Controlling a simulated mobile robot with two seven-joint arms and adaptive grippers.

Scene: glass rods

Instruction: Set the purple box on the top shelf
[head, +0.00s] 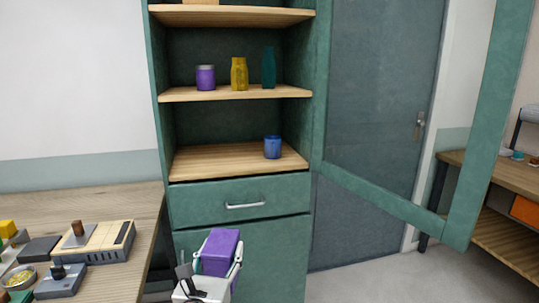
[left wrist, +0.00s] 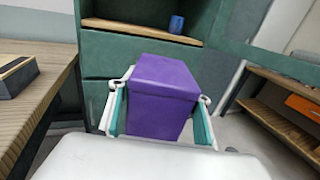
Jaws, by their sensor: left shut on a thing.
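The purple box (head: 221,251) is held in my left gripper (head: 219,272), low in front of the green cabinet. In the left wrist view the purple box (left wrist: 162,88) sits between the two fingers of my left gripper (left wrist: 160,108), one on each side. The top shelf (head: 230,15) of the cabinet shows at the upper edge of the head view, with the bottom of a light brown thing on it. Most of the space above that shelf is out of view. My right gripper is not in view.
The middle shelf (head: 290,92) bears a purple jar (head: 205,78), a yellow bottle (head: 239,74) and a teal bottle (head: 269,68). A blue cup (head: 272,147) stands on the lower shelf (head: 200,163). An open green door frame (head: 378,200) is at right. A cluttered wooden table (head: 130,200) is at left.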

